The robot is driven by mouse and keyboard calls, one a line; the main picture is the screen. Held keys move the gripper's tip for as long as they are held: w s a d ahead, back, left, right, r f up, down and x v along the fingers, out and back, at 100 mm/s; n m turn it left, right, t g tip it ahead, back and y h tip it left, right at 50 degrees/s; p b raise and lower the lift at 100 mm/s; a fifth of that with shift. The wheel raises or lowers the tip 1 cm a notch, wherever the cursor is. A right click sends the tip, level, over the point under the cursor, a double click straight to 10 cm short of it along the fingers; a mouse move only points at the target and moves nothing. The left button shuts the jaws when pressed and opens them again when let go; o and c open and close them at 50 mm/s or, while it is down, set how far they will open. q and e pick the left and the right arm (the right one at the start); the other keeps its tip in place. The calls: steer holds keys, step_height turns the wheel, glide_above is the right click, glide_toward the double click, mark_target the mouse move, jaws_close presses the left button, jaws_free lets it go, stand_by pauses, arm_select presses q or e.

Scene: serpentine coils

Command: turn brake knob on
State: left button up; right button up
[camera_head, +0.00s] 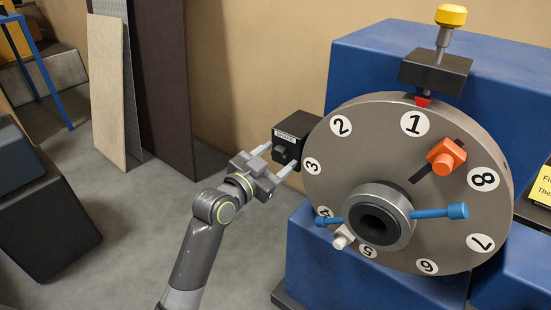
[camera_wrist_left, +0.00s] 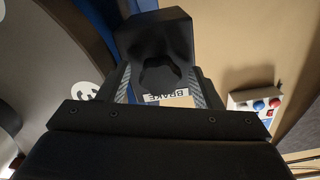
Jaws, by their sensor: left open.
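I cannot tell whether the fingers touch the knob. My right gripper is in neither view.
The grey disc (camera_head: 330,190) carries numbers, an orange block (camera_head: 446,157), blue handles (camera_head: 440,212) and a central hub. A yellow-topped plunger (camera_head: 450,16) stands above it on the blue housing (camera_head: 360,60). Boards lean on the wall at left. A button panel (camera_wrist_left: 258,102) shows in the wrist view.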

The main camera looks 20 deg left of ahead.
arm_select(q)
steer(key=v, duration=1.7)
steer(key=shift+s+p, duration=0.2)
steer(key=shift+p, duration=0.15)
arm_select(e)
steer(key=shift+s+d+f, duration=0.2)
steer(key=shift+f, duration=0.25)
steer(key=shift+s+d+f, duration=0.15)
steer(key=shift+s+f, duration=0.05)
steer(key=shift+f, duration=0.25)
arm_select(q)
steer(key=shift+a, duration=0.1)
